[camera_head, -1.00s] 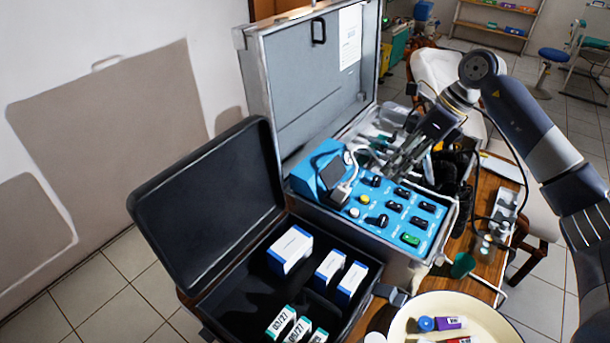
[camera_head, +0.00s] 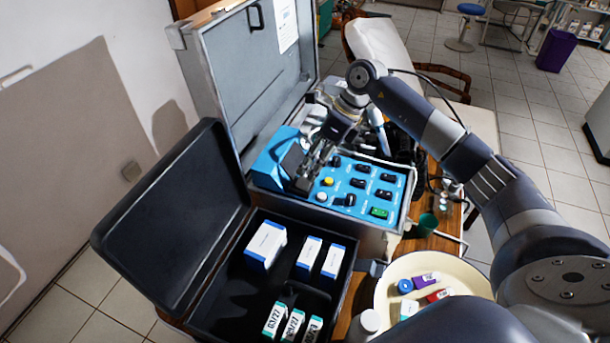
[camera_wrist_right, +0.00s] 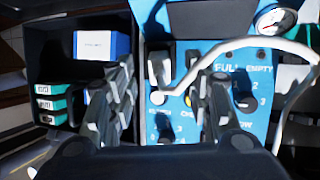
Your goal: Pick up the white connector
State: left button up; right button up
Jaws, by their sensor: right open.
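In the right wrist view, a white connector (camera_wrist_right: 158,70) on a curved white tube (camera_wrist_right: 245,45) lies over the blue control panel (camera_wrist_right: 250,128). It appears between the two fingers of my right gripper (camera_wrist_right: 172,76); I cannot tell whether either finger touches it. My right gripper is open. In the head view, my right gripper (camera_head: 308,175) is low over the left part of the blue panel (camera_head: 345,208) and hides the connector. My left gripper is in neither current view.
An open black case (camera_head: 205,290) with blue-white boxes (camera_head: 266,244) stands in front of the panel. The metal case's raised lid (camera_head: 235,75) is behind. A cream bowl (camera_head: 470,275) holds small items at right.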

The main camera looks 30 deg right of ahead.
jog(key=shift+x, duration=1.05)
jog(key=shift+a+f, duration=0.15)
jog(key=shift+f, duration=0.1)
grip_shut()
pick_arm(q)
jog(key=shift+w+a+r, duration=0.25)
jog(key=shift+r, duration=0.3)
jog(key=shift+f, duration=0.1)
pick_arm(e)
jog(key=shift+r, duration=0.2)
